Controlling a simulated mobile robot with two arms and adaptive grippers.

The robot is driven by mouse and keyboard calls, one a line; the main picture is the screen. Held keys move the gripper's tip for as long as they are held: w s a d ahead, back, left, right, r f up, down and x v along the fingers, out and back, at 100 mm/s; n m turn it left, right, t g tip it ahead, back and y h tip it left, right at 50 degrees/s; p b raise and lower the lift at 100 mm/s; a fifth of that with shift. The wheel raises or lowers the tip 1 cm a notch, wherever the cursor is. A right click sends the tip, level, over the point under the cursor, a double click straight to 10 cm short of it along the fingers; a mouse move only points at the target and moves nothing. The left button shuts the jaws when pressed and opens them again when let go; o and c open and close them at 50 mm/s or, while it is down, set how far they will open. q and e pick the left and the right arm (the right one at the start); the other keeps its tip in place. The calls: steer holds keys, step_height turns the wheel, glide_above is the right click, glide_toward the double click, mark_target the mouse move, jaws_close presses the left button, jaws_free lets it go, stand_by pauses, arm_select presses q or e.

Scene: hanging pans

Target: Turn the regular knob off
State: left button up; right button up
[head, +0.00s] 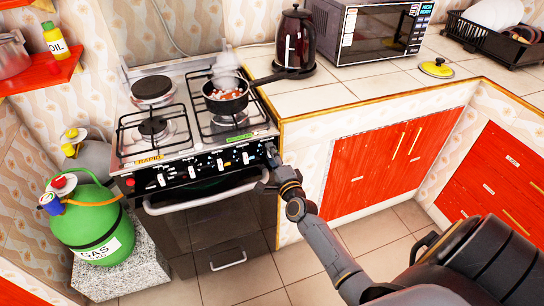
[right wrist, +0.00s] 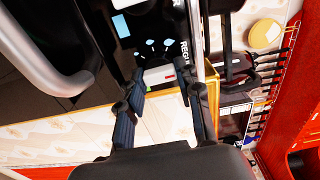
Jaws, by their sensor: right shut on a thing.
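The stove's control panel (head: 200,168) carries a row of white knobs along its front. My right gripper (head: 268,163) is at the right end of this panel and hides most of what it touches there. My right gripper (right wrist: 160,82) is shut on this knob. The knob's exact turn is hard to read. My left gripper is not in view.
A steaming pan (head: 228,103) with food stands on the right front burner, its handle pointing right. The oven handle (head: 205,192) runs just below the panel. A green gas cylinder (head: 92,222) stands left. A kettle (head: 295,42) and microwave (head: 378,32) are on the counter.

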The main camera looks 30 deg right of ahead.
steer(key=shift+m, duration=0.4)
steer(key=o, duration=1.2)
steer(key=shift+c, duration=0.2)
steer(key=v, duration=1.2)
